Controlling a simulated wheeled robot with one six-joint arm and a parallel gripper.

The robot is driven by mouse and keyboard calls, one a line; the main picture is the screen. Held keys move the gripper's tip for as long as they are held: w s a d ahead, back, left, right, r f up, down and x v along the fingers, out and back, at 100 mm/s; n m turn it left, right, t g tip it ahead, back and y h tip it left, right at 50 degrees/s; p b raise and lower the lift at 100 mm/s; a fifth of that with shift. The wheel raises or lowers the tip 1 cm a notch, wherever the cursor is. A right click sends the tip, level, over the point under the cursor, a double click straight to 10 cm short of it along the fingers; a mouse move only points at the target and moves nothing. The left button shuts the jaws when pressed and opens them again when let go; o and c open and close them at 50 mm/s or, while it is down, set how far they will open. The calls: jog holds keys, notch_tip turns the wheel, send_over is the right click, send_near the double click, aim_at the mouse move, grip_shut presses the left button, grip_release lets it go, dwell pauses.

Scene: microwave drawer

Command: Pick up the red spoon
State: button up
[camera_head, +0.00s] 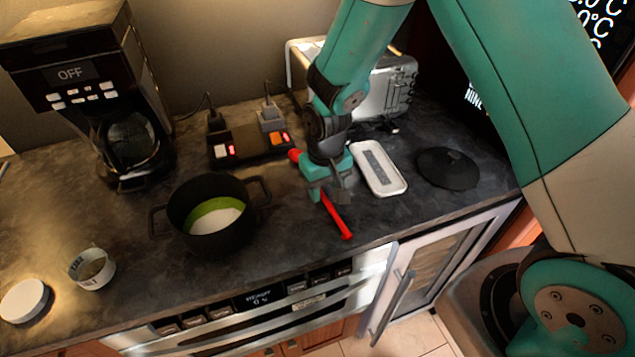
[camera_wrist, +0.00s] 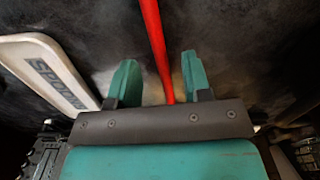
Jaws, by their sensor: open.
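The red spoon (camera_head: 337,218) lies on the dark counter, with one red end showing to the left of my gripper and the handle reaching toward the counter's front edge. My gripper (camera_head: 326,196) is above its middle and hides part of it. In the wrist view the red handle (camera_wrist: 155,45) runs between the two open teal fingers of my gripper (camera_wrist: 158,78), nearer the right finger. I cannot tell how far the fingertips are above the counter. Nothing is held.
A white spoon rest (camera_head: 400,186) lies close to the right of my gripper, with a black round lid (camera_head: 447,168) beyond it. A dark pot (camera_head: 181,222) stands to the left. A power strip (camera_head: 243,148) and a toaster (camera_head: 393,91) are behind.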

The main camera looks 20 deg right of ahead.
jog(key=shift+f, duration=1.2)
grip_shut()
jog(key=shift+r, duration=0.1)
